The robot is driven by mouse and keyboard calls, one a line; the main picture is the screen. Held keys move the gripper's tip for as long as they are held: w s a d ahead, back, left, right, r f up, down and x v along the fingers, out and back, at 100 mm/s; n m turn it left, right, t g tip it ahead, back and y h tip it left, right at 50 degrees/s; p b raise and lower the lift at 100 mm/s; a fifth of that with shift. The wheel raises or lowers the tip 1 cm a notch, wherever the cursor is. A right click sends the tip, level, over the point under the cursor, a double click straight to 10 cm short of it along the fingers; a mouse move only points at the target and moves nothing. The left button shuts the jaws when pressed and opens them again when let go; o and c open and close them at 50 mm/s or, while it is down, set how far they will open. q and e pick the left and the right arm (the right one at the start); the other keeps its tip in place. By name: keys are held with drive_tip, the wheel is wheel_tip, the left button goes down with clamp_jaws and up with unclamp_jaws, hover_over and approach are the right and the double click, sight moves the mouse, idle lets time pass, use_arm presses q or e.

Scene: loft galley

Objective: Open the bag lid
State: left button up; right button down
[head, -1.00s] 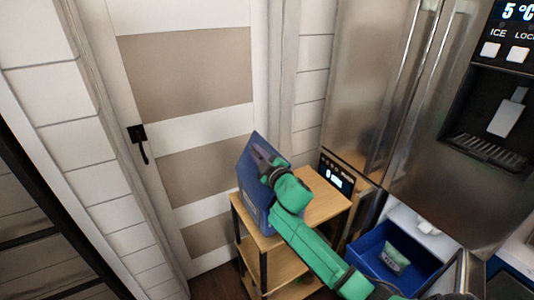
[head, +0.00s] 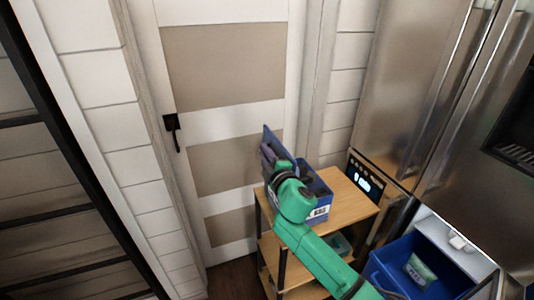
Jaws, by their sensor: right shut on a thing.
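The blue bag (head: 321,207) sits on the top of a small wooden cart, with a white label on its front. Its blue lid (head: 267,133) stands up steeply at the bag's left side, and the bag's top appears open to the right of it. My right gripper (head: 268,158), on a green arm, is at the lid and shut on it. The gripper and wrist hide much of the lid and part of the bag. My left gripper is not in view.
The wooden cart (head: 345,186) has clear top space right of the bag. A door (head: 222,68) stands behind and a steel fridge (head: 400,90) at right. A blue bin (head: 385,258) holding a green-white packet (head: 420,272) is at lower right.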

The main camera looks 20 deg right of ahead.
drive_tip(key=shift+f, duration=0.3)
drive_tip(key=c, duration=0.8)
unclamp_jaws()
drive_tip(key=shift+r, duration=0.1)
drive_tip(key=shift+c, duration=0.2)
drive_tip(key=shift+s, duration=0.15)
drive_tip(key=s+b, duration=0.3)
drive_tip(key=s, duration=1.1)
drive_tip(key=shift+s, duration=0.15)
drive_tip(key=shift+a, duration=0.1)
